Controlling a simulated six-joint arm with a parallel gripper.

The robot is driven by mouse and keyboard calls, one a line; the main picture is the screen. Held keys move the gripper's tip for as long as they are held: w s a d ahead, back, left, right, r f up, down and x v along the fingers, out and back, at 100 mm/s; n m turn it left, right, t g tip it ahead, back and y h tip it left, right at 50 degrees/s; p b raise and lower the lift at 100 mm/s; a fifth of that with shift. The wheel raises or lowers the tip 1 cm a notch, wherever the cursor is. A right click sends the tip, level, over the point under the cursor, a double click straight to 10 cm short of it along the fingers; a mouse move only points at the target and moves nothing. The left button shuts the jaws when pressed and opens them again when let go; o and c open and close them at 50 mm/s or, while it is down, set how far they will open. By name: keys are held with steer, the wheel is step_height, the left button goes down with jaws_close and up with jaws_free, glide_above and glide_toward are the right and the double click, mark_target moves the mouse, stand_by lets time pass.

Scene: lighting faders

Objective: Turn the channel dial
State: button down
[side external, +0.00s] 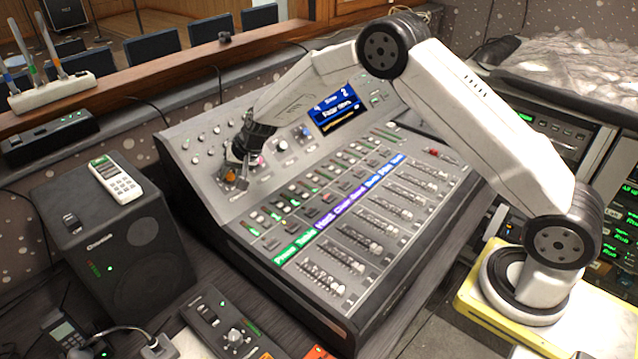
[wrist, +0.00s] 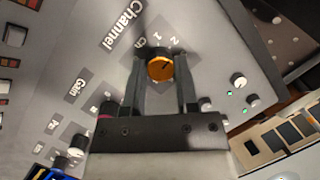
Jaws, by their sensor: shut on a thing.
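The channel dial (wrist: 160,66) is an orange knob with a dark pointer line. In the wrist view it sits between my gripper's two fingers (wrist: 161,80), beside the printed word "Channel" and the digits 1 and 2. My gripper is shut on the dial. In the side external view my gripper (side external: 236,172) reaches down to the upper left of the mixing console (side external: 185,150), and the orange dial (side external: 230,177) shows at its fingertips, partly hidden.
Other knobs stand close by, including a blue one (side external: 305,131) and a white one (side external: 282,145). A lit screen (side external: 338,108) is to the right on the console. Several faders (side external: 345,258) fill the lower panel. A black speaker (side external: 105,240) stands left of the console.

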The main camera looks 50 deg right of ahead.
steer(key=m+t, duration=0.1)
steer(key=m, duration=0.2)
steer(key=shift+s+m+y, duration=0.1)
steer(key=shift+m+y, duration=0.2)
steer(key=shift+y, duration=0.1)
steer(key=shift+f+m+t, duration=0.15)
steer(key=shift+m+t, duration=0.45)
steer(key=shift+m, duration=1.3)
steer(key=shift+s+m+t, duration=0.1)
steer(key=shift+m+t, duration=0.6)
steer(key=shift+m, duration=1.2)
steer(key=shift+a+m+t, duration=0.1)
steer(key=shift+m+t, duration=0.4)
steer(key=shift+m, duration=1.2)
steer(key=shift+c, duration=1.9)
jaws_free()
steer(key=shift+s, duration=0.15)
